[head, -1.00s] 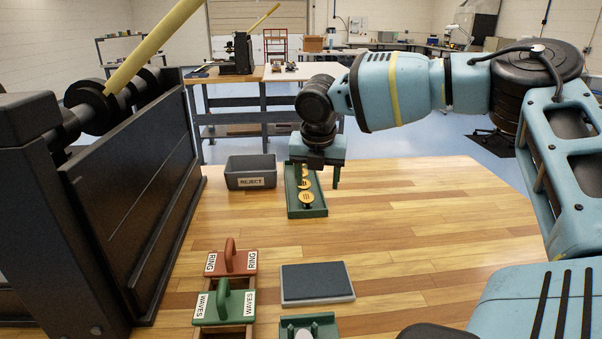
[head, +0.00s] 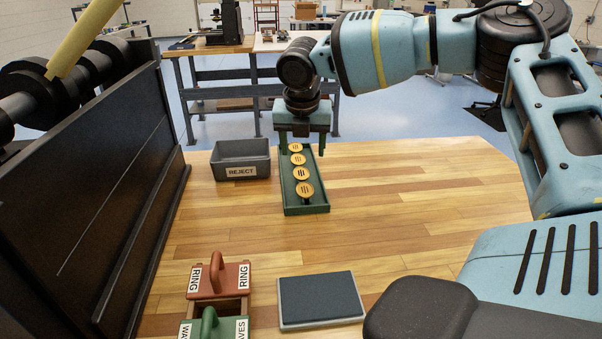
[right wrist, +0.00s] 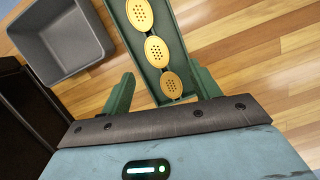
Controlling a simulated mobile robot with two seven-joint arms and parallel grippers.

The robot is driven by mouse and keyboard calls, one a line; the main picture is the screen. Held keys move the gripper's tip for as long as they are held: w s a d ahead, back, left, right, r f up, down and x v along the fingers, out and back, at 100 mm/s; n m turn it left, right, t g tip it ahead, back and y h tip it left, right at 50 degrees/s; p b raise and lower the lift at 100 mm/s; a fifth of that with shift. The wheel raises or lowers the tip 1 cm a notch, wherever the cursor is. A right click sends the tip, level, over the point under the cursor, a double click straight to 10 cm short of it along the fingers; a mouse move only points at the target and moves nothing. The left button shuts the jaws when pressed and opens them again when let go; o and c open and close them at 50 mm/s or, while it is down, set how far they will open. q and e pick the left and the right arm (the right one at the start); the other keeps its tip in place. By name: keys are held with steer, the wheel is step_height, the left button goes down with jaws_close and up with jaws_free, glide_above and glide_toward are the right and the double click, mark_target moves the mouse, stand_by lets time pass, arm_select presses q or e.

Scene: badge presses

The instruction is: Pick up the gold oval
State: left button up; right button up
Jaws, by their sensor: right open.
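Contact cannot be told. My left gripper is not in view.
A grey REJECT bin (head: 241,160) stands left of the tray. A dark press (head: 95,190) fills the left side. A red RING block (head: 219,279), a green WAVES block (head: 212,328) and a dark pad (head: 319,299) lie nearer.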

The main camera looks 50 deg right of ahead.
mark_target(301, 173)
steer(key=shift+x, duration=3.3)
steer(key=shift+w+a, duration=0.15)
steer(key=shift+w, duration=0.05)
steer(key=shift+r, duration=0.1)
steer(key=c, duration=1.3)
step_height(301, 173, up, 10)
